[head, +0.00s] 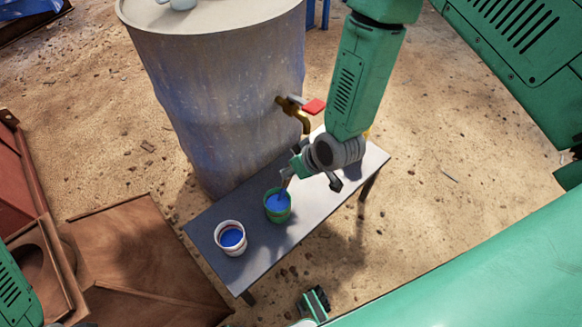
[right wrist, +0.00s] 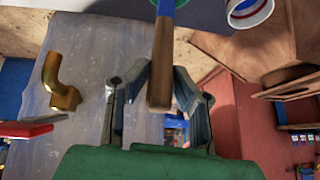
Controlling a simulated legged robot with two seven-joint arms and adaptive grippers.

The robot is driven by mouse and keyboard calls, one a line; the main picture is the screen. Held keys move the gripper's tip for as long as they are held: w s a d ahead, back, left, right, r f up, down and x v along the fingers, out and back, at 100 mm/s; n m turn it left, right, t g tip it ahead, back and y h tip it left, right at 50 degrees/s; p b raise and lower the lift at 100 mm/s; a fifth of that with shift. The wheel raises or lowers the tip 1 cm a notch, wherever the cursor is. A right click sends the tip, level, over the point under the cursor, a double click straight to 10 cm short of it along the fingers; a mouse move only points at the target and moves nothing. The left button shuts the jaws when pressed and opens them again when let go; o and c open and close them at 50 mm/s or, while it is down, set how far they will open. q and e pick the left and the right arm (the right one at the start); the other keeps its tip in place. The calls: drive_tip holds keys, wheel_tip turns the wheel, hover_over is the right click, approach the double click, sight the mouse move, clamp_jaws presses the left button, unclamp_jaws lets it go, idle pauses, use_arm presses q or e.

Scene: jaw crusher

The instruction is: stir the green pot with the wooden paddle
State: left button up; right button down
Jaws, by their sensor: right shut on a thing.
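The green pot (head: 277,207) stands on the grey bench with blue liquid inside. My right gripper (head: 297,165) is above it, shut on the wooden paddle (head: 284,188), whose lower end reaches down into the pot's opening. In the right wrist view the brown paddle handle (right wrist: 160,70) lies between the fingers of my right gripper (right wrist: 162,82), with blue colour on its far part. The paddle's tip is hidden. A green and dark part at the bottom of the head view looks like my left gripper (head: 315,302); its finger opening is unclear.
A white pot (head: 231,237) with blue liquid stands left of the green pot on the bench (head: 215,265). A large grey drum (head: 215,90) with a brass tap (head: 296,112) and red handle rises behind. Brown metal structures (head: 130,250) are at left.

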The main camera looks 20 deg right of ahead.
wheel_tip(320, 180, up, 5)
drive_tip(key=p, duration=0.4)
drive_tip(key=shift+r, duration=0.1)
